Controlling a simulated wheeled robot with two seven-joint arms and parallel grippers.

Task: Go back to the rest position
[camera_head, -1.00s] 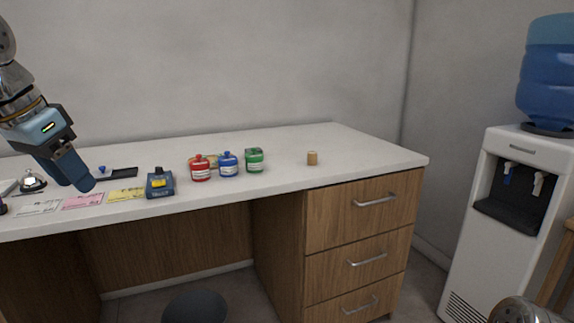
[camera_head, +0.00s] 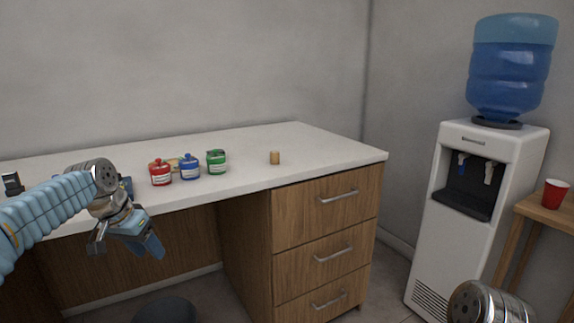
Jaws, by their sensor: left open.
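My left gripper (camera_head: 128,246) is in front of the desk's front edge at the left, open, with nothing seen between its fingers. My left arm comes in from the left edge and hides the left part of the desk top. Part of my right arm (camera_head: 490,304) shows at the bottom right; its gripper is out of view.
A water dispenser (camera_head: 470,230) stands at the right. A red cup (camera_head: 554,194) is on a wooden table. A dark stool (camera_head: 165,310) is below.

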